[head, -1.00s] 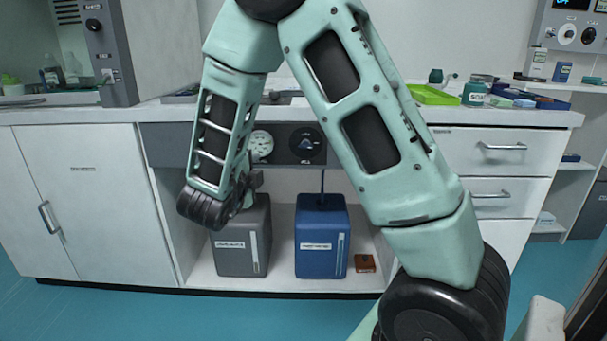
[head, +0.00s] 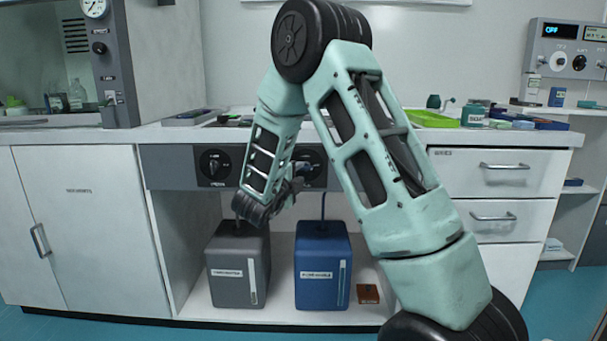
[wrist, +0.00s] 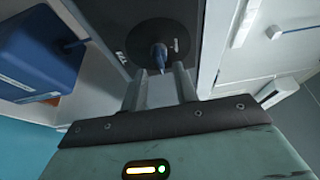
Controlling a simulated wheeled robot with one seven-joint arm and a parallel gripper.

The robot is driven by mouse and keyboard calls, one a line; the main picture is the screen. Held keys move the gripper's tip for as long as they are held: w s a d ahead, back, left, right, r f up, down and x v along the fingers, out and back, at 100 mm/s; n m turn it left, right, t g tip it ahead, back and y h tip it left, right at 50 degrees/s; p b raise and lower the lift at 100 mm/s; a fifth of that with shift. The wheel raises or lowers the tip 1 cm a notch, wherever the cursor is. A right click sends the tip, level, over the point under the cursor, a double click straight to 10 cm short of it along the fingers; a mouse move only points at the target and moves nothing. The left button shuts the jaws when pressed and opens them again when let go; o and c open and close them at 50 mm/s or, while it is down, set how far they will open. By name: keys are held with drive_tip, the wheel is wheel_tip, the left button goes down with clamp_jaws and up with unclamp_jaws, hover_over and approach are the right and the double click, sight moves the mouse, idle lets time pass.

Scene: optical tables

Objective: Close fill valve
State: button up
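The valve on the dark panel above the blue container has a blue handle (wrist: 159,56) on a round black dial. In the head view its dial (head: 313,160) is partly hidden behind my gripper. My gripper (wrist: 160,74) is open, its two grey fingers apart and pointing at the dial. The blue handle shows between the fingertips; whether they touch it I cannot tell. In the head view my gripper (head: 301,172) is at the right end of the panel, mostly hidden by my wrist.
A second dial (head: 214,165) is at the panel's left end. A grey container (head: 238,270) and a blue container (head: 322,268) stand on the shelf below, with a small brown box (head: 368,294) beside them. White drawers (head: 480,165) are close on the right.

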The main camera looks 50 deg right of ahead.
sight(304, 169)
drive_tip(key=shift+x, duration=2.15)
clamp_jaws()
